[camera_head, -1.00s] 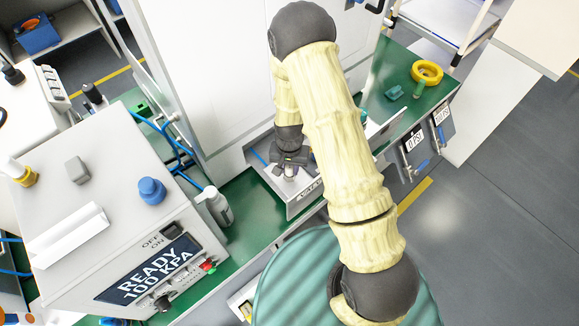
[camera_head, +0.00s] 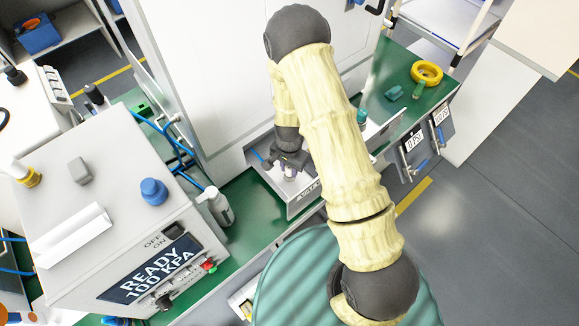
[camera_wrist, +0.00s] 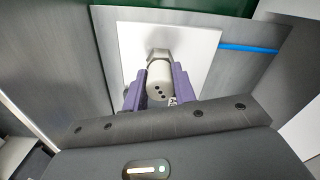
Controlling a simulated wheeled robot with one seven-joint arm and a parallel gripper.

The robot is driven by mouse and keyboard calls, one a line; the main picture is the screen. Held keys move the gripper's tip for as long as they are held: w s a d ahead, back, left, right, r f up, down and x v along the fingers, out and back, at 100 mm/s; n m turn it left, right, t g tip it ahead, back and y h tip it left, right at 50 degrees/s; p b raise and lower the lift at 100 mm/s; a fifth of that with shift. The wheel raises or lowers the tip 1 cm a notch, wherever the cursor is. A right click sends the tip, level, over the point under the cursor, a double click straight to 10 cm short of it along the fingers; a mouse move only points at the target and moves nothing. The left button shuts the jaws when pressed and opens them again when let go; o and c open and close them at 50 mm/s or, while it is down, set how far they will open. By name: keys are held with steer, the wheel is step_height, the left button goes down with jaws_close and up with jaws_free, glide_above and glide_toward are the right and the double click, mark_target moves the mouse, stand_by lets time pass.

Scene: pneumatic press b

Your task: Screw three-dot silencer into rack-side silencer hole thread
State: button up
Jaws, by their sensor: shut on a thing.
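The three-dot silencer (camera_wrist: 159,80) is a pale cylinder with several dark dots on its side, seen in the wrist view between the purple fingers of my gripper (camera_wrist: 160,88). My gripper is shut on it. A grey hex-like collar (camera_wrist: 158,55) shows at its far end, against a white plate (camera_wrist: 195,45). Whether the silencer's thread sits in a hole is hidden. In the head view my gripper (camera_head: 288,172) is low over the grey valve box on the green bench, with the pale silencer barely visible below it.
A blue tube (camera_wrist: 250,48) runs to the white plate from the right. A yellow ring (camera_head: 426,73) lies on the bench at right.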

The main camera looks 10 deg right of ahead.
steer(key=o, duration=0.5)
steer(key=shift+o, duration=0.2)
steer(key=shift+n, duration=0.7)
steer(key=shift+n, duration=0.8)
steer(key=shift+n, duration=0.9)
